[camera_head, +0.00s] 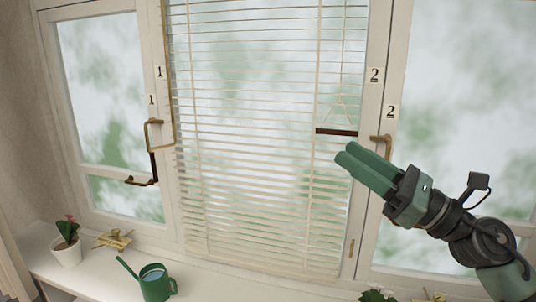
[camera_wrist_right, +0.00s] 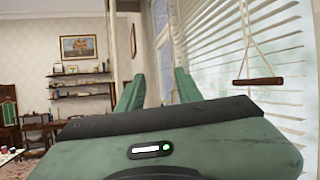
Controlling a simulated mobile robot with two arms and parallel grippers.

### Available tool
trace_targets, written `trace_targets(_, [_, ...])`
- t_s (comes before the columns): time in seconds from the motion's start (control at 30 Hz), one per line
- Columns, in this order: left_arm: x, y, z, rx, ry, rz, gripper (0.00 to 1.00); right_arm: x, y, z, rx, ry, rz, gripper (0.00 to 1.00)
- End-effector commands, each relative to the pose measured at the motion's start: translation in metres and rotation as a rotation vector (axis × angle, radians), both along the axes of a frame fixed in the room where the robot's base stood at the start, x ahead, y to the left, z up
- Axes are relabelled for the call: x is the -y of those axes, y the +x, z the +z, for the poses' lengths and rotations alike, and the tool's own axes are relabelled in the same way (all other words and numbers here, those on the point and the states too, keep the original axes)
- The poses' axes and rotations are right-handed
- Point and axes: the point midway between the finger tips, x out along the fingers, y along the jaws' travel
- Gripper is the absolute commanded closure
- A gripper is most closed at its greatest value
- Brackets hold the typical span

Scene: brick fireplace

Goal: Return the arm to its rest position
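My right gripper (camera_head: 347,153) has two green fingers and points up and left in front of the window blind (camera_head: 250,120). In the right wrist view, a gap shows between its fingers (camera_wrist_right: 157,88), and nothing is between them. A dark wooden pull bar (camera_head: 337,132) hangs on cords just beyond the fingertips in the head view. In the right wrist view the bar (camera_wrist_right: 258,82) hangs to the right, apart from the fingers. My right arm (camera_head: 450,220) comes in from the lower right. My left gripper is not in view.
The window frame has handles (camera_head: 381,143) beside the right arm and at left (camera_head: 153,130). On the sill (camera_head: 90,265) stand a green watering can (camera_head: 155,285), a potted plant (camera_head: 66,250) and a small brass-coloured object (camera_head: 114,240). The wrist view shows a wall shelf (camera_wrist_right: 82,77).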

Motion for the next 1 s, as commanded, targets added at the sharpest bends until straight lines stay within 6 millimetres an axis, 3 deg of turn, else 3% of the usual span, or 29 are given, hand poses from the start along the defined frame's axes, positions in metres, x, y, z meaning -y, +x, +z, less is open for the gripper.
trace_targets(0.07, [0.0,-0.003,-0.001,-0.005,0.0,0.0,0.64,0.005,0.006,-0.017,-0.169,0.251,0.016,0.65])
trace_targets(0.17, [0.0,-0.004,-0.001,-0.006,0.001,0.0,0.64,0.03,0.018,-0.056,-0.446,0.652,0.003,0.65])
trace_targets(0.27, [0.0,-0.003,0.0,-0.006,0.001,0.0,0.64,0.062,0.026,-0.122,-0.736,1.06,-0.054,0.65])
trace_targets(0.37, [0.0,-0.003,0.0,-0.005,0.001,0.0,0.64,0.085,0.019,-0.195,-0.965,1.389,-0.14,0.65])
trace_targets(0.47, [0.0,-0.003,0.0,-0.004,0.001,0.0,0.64,0.098,-0.002,-0.267,-1.154,1.675,-0.252,0.65])
trace_targets(0.57, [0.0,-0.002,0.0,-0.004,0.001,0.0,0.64,0.102,-0.037,-0.336,-1.316,1.934,-0.387,0.65])
trace_targets(0.7, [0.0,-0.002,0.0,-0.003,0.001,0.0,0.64,0.097,-0.1,-0.414,-1.484,2.244,-0.613,0.65])
trace_targets(0.9, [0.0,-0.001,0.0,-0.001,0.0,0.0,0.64,0.081,-0.179,-0.473,-1.601,2.517,-0.895,0.65])
trace_targets(0.93, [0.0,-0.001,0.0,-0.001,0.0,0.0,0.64,0.079,-0.189,-0.479,1.596,-2.524,0.925,0.65])
trace_targets(1.0, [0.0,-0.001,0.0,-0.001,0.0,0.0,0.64,0.073,-0.212,-0.49,1.528,-2.447,0.957,0.65])
